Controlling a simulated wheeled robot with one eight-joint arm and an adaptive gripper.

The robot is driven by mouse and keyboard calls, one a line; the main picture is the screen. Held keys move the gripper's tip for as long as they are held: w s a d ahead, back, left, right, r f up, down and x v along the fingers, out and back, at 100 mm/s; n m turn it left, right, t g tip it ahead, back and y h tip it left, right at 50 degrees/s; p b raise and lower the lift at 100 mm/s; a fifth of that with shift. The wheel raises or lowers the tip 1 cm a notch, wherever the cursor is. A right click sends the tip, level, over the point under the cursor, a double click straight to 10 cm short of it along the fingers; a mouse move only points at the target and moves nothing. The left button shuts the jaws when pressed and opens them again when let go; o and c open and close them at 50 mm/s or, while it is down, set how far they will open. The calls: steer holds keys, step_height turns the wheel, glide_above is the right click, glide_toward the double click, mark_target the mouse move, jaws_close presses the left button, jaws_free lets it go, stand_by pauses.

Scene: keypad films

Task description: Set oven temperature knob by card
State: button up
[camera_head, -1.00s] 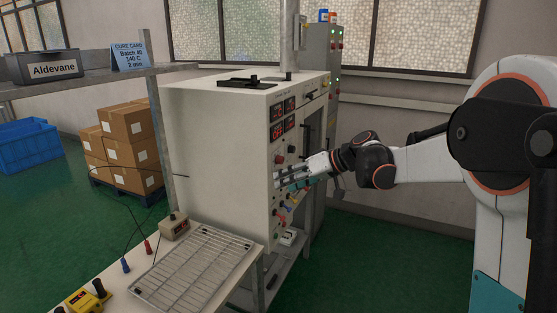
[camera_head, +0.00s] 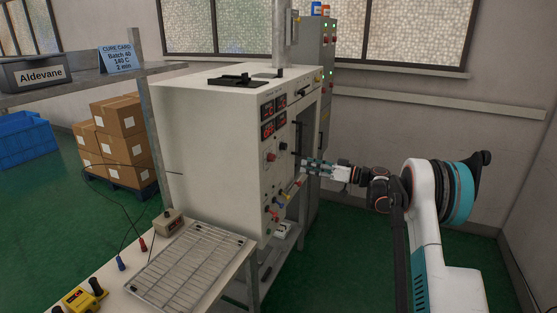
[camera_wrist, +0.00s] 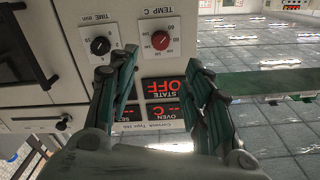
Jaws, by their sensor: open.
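The oven (camera_head: 200,130) is a large cream cabinet with its control panel on the right side. In the wrist view, upside down, the red TEMP C knob (camera_wrist: 161,40) sits on a white scale plate, with the black TIME MIN knob (camera_wrist: 100,46) beside it. A red display (camera_wrist: 163,88) reads STATE OFF. The blue cure card (camera_head: 122,59) reads Batch 40, 140 C, 2 min. My gripper (camera_head: 303,166) is open and empty near the panel. In the wrist view its fingers (camera_wrist: 161,62) spread below the TEMP C knob, apart from it.
A bench with a wire rack (camera_head: 190,270) stands in front of the oven. Coloured plugs and cables (camera_head: 278,205) stick out low on the panel. A grey control cabinet (camera_head: 318,60) stands behind. Boxes on a pallet (camera_head: 118,135) are at the left. Green floor is clear at the right.

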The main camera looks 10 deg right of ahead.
mark_target(274, 159)
steer(key=x, duration=1.3)
steer(key=shift+w+a+b, duration=0.15)
steer(key=shift+a+b, duration=0.1)
steer(key=shift+b, duration=0.15)
steer(key=c, duration=1.1)
